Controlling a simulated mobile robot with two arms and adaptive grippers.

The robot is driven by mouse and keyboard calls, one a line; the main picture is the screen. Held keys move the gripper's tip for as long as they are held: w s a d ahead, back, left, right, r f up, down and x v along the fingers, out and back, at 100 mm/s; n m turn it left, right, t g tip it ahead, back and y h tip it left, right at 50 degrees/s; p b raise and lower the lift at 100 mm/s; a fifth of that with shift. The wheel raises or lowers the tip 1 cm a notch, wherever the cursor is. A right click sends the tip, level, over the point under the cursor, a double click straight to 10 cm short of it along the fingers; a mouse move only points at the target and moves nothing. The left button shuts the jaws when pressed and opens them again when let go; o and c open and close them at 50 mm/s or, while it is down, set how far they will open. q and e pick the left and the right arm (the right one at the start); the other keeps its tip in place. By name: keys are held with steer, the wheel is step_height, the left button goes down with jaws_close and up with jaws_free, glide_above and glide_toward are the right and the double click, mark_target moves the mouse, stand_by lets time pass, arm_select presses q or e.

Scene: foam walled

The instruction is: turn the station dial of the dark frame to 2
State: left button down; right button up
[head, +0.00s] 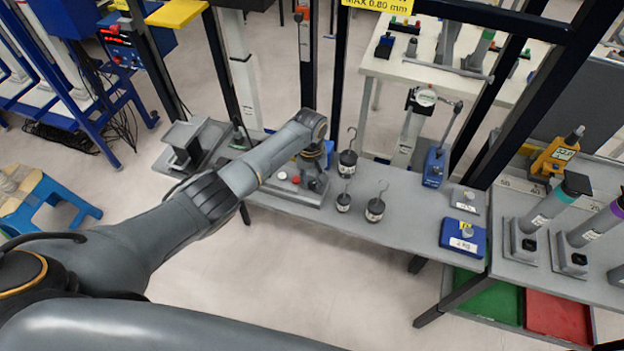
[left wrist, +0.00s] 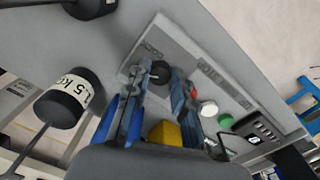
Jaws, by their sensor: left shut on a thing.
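The station dial (left wrist: 160,72), a small dark round knob, stands on a grey control panel (left wrist: 150,38) in the left wrist view. My left gripper (left wrist: 159,76) is shut on the dial, one finger on each side. Small labels are printed around it, too blurred to read, so I cannot tell its setting. In the head view the same panel (head: 290,197) sits on the grey bench of the dark frame (head: 309,70). My left gripper (head: 314,158) is over the panel and hides the dial there. My right gripper is not in view.
Hooked weights (head: 375,209) stand just right of the panel; one (left wrist: 64,100) is close to my left gripper. A white button (left wrist: 208,108) and a display (left wrist: 254,139) are on the panel. A blue lever device (head: 434,168) stands farther right.

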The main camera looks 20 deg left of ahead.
mark_target(311, 183)
arm_select(q)
steer(key=c, duration=1.1)
jaws_free()
step_height(311, 183, up, 12)
steer(key=shift+a, duration=0.15)
